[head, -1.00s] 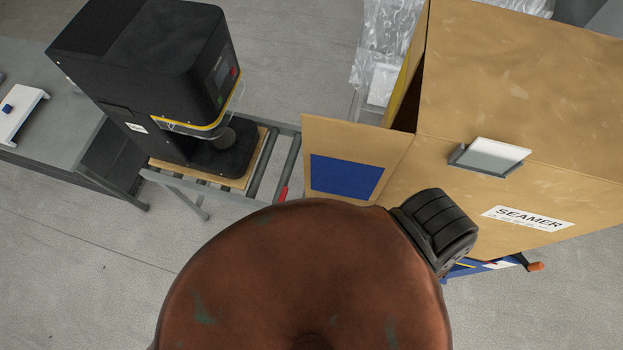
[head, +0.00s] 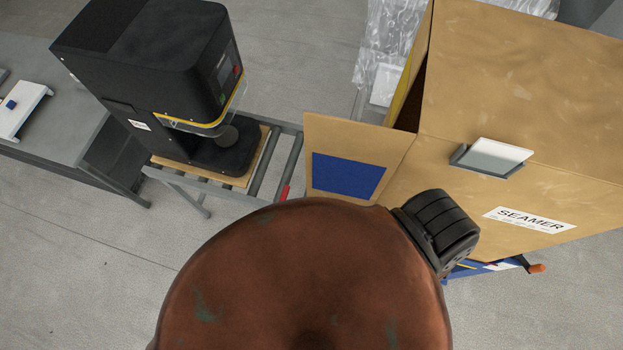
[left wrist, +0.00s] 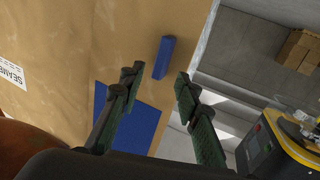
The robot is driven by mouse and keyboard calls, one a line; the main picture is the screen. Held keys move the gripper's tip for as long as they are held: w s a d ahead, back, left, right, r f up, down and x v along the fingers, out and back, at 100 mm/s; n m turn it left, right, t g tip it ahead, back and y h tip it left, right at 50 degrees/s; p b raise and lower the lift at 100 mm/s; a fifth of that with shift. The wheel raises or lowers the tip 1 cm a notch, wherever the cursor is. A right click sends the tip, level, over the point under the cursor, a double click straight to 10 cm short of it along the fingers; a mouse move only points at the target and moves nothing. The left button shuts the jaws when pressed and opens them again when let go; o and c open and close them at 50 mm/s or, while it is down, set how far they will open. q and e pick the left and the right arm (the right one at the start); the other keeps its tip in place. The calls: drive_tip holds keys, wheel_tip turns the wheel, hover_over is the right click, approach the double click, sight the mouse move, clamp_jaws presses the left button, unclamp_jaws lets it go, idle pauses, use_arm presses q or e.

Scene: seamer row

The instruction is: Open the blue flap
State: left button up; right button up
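The tan flap (head: 318,140) with a blue patch (head: 348,175) stands out to the left from the front edge of the large tan box labelled SEAMER, with a dark gap behind it. In the left wrist view the blue patch (left wrist: 146,128) shows again, with a small blue handle bar (left wrist: 164,57) near the panel's edge. My left gripper (left wrist: 159,78) is open; the bar lies just ahead of its fingertips, roughly between them in the picture. Contact cannot be told. In the head view the left gripper does not show. My right gripper is in neither view.
The SEAMER box (head: 520,90) fills the right, with a tilted grey-white panel (head: 492,158) on it. A black machine (head: 150,75) stands over a roller conveyor (head: 262,175) left of the flap. A grey table (head: 60,135) is at far left. Open floor lies front left.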

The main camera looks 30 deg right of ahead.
use_arm(q)
drive_tip(key=v, duration=0.6)
idle(0.4)
drive_tip(key=w+a+f+n+y+b, duration=0.3)
drive_tip(key=a+f, duration=0.5)
drive_tip(key=f, duration=0.6)
drive_tip(key=w+a+f+n+t+y+b, duration=0.15)
drive_tip(key=w+a+f+y, duration=0.3)
drive_tip(key=a+f, duration=0.65)
drive_tip(key=w+a+f+n+y+b, duration=0.2)
drive_tip(key=w+a+f+y+b, duration=0.3)
drive_tip(key=f, duration=1.1)
drive_tip(key=s+a+f+n+g+y+b, duration=0.1)
drive_tip(key=s+a+f+n+g+y, duration=0.1)
drive_tip(key=s+a+f, duration=0.6)
drive_tip(key=s+a+f+n+g+y+b, duration=0.1)
drive_tip(key=s+a+f+g+b, duration=0.1)
drive_tip(key=s+a+f, duration=0.55)
drive_tip(key=s+a+f+n+g+y+b, duration=0.1)
drive_tip(key=s+f+n+g+b, duration=0.1)
drive_tip(key=s+f, duration=0.7)
drive_tip(key=s+g, duration=0.1)
drive_tip(key=s, duration=0.3)
drive_tip(key=shift+s+f, duration=0.2)
drive_tip(key=shift+f, duration=0.15)
